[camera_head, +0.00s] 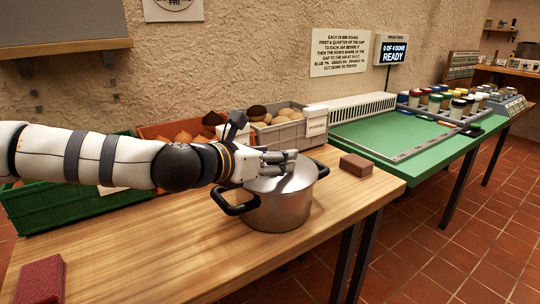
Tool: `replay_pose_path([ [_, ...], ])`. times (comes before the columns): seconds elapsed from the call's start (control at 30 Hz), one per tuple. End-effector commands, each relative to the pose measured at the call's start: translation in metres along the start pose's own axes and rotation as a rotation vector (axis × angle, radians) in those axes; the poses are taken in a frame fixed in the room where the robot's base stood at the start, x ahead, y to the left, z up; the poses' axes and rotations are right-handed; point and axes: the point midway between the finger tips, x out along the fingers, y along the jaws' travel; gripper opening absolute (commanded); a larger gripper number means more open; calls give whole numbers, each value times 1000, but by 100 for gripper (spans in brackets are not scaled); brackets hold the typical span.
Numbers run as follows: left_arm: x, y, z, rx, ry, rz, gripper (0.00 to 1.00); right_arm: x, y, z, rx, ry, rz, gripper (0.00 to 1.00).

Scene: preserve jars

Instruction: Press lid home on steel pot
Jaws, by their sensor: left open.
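A steel pot (283,210) with black side handles stands upright on the wooden table. Its shiny lid (270,184) shows at the top of the pot, partly hidden by my left gripper. I cannot tell whether the lid sits fully seated or slightly raised. My left gripper (279,162) reaches in from the left, over the far side of the lid. Its fingers are open, and nothing shows between them. I cannot tell whether the fingers touch the lid. My right gripper is out of view.
A brown block (356,165) lies right of the pot, and a dark red box (41,281) lies at the front left. A green crate (50,207), an orange crate (152,132) and a grey crate (283,136) line the back. The table's front middle is clear.

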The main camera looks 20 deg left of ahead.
Motion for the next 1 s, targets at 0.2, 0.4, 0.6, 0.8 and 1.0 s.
replay_pose_path([
  [0.2, -39, 1, 2, -3, -5, 1, 53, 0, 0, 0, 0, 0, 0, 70],
  [0.4, -92, 1, 2, -3, -6, 2, 53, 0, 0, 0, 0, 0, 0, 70],
  [0.6, -118, 0, 1, -1, -3, 1, 53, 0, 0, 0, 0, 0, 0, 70],
  [0.8, -120, 0, 0, 0, -1, 0, 53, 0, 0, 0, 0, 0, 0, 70],
  [1.0, -120, 0, 0, 0, -1, 0, 53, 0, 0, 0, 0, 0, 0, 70],
])
